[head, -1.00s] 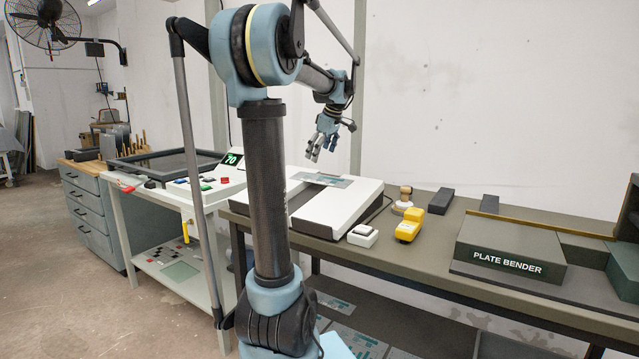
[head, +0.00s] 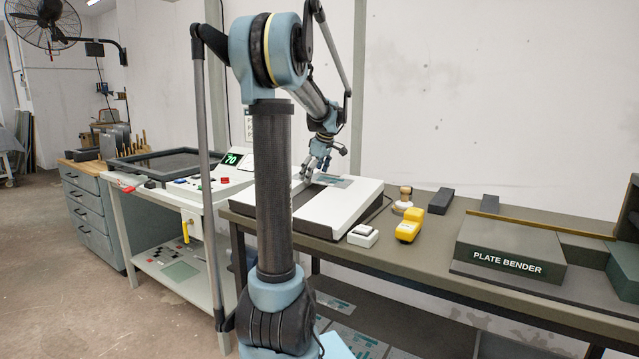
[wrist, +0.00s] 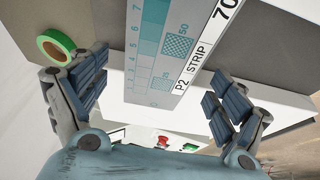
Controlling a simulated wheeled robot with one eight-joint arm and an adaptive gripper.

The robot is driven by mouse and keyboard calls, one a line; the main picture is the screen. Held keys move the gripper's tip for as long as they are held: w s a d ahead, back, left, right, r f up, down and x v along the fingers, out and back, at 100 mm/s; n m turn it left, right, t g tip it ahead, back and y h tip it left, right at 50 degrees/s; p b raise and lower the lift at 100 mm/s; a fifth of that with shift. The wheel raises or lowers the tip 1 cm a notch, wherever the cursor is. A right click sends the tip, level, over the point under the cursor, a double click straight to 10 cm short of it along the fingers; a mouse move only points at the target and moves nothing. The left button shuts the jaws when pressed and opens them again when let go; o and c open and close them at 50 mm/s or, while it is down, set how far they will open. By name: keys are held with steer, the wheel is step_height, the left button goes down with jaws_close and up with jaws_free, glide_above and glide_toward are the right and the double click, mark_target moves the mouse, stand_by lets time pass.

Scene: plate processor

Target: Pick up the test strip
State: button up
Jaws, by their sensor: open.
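The test strip, a flat white and teal plate marked "P2 STRIP" (wrist: 172,45), lies between my finger pads in the wrist view. In the head view the strip (head: 334,181) lies on top of the white processor (head: 340,202), partly behind my gripper. My gripper (head: 314,172) is open just above the strip's left end. In the wrist view my gripper (wrist: 155,85) has one finger on each side of the strip, with gaps. Nothing is held. I cannot tell the exact height of the fingertips over the strip.
A green tape roll (wrist: 56,46) is at the upper left of the wrist view. A control panel with buttons (head: 205,185) is left of the processor.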

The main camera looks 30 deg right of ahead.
steer(key=shift+c, duration=0.2)
steer(key=c, duration=0.8)
steer(key=shift+c, duration=0.2)
steer(key=shift+r, duration=0.1)
